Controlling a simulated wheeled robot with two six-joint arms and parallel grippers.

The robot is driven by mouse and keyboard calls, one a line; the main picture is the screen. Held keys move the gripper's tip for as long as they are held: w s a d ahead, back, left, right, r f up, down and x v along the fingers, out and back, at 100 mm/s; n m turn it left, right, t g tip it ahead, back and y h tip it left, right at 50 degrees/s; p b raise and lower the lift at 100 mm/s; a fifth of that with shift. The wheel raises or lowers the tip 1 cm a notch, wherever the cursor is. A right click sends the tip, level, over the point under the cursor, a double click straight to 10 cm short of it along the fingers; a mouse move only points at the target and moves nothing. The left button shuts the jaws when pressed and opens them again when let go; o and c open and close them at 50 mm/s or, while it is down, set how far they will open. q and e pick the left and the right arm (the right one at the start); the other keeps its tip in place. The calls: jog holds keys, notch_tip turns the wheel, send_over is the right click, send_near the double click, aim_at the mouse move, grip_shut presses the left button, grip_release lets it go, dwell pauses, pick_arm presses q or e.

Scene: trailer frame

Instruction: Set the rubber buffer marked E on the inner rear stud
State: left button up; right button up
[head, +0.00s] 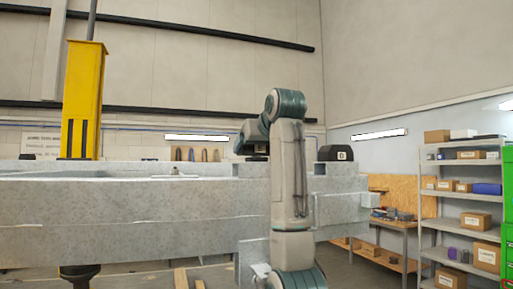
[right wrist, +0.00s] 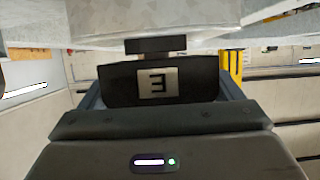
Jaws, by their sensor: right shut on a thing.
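The rubber buffer marked E (right wrist: 188,92) is a black block with a pale label, which appears upside down in the right wrist view. My right gripper (right wrist: 158,104) is shut on it. In the head view my right gripper (head: 252,141) is over the top of the grey frame (head: 140,222), left of my upright forearm. Only a dark bit of the held buffer shows under it there. I cannot tell whether the buffer touches the frame. The inner rear stud cannot be made out. My left gripper is not in view.
A black buffer marked D (head: 328,153) sits on the frame right of my forearm. A yellow post (head: 84,90) stands at the left. A small metal piece (head: 175,171) lies on the frame's top. A shelf rack (head: 468,198) and a workbench (head: 395,224) stand at the right.

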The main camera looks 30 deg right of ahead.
jog(key=shift+f, duration=0.3)
jog(key=o, duration=1)
jog(key=shift+c, duration=0.2)
jog(key=b+v, duration=1)
jog(key=v, duration=0.1)
jog(key=shift+b, duration=0.35)
jog(key=shift+w, duration=0.1)
